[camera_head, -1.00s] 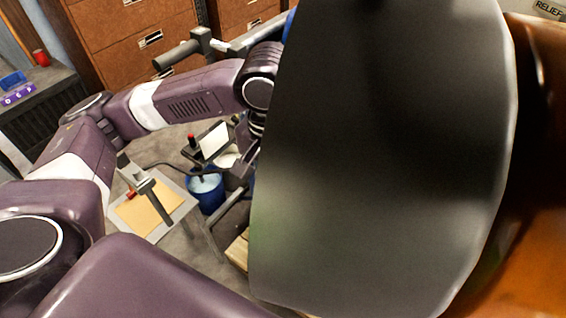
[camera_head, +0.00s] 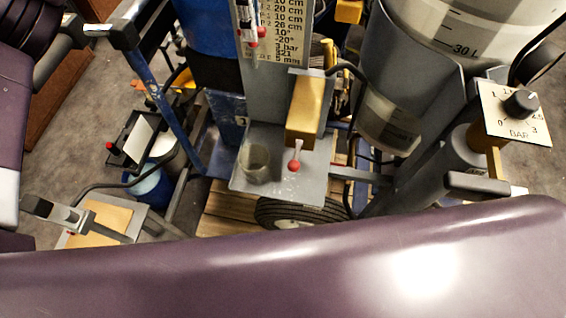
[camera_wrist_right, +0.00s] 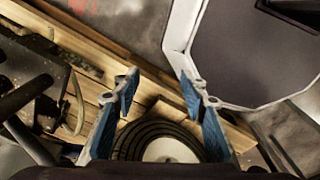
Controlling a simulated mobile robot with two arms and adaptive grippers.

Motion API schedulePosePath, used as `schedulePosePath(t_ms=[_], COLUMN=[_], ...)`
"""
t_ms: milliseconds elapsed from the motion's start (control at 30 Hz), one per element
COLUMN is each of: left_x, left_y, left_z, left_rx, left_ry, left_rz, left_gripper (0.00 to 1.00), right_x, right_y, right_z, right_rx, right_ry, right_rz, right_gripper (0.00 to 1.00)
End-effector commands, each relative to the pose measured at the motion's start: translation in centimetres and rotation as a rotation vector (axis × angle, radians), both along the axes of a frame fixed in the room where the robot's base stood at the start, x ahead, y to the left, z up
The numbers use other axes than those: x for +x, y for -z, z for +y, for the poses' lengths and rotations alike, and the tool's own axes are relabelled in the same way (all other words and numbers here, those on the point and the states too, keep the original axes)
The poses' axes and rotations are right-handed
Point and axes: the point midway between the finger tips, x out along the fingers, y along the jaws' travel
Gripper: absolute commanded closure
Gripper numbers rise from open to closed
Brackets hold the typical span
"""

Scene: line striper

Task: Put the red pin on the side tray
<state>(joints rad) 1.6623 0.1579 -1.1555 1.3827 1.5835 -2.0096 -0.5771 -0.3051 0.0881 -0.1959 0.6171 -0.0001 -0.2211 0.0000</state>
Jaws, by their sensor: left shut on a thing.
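A red ball-ended piece (camera_head: 294,165) with a short pale stem shows at the small grey tray (camera_head: 240,186) in the middle of the head view. I cannot tell whether it is the red pin or a fixed knob. Another grey tray (camera_head: 158,226) with a tan pad stands at the lower left, under a grey bar. A tiny red spot there is too small to name. My right gripper (camera_wrist_right: 158,85) is open and empty in the right wrist view, above wooden slats and a wheel.
A blue bucket (camera_head: 150,188) and a black box (camera_head: 118,150) stand left. A large tank (camera_head: 450,40) and pressure dial (camera_head: 518,108) stand right. My own purple link covers the bottom.

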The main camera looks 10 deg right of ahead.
Motion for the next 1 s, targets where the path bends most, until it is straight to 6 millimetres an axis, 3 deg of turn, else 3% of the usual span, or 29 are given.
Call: schedulePosePath(t_ms=[167, 667, 1000], left_x=[0.0, -0.2, -0.1], left_y=[0.7, 13.8, 21.6], left_z=[-0.6, -0.6, -0.5], left_rx=[0.001, -0.003, 0.001], left_ry=[0.064, 0.063, 0.061], left_rz=[0.004, 0.008, 0.002], left_gripper=[1.0, 1.0, 1.0], right_x=[1.7, 0.4, 0.4], right_y=[-0.1, -0.2, -1.8], right_z=[1.2, 1.2, 0.5], right_rx=[0.016, 0.013, 0.006], right_ry=[0.001, -0.003, -0.002], right_rz=[-0.024, -0.005, -0.006], right_gripper=[0.6, 0.6, 0.6])
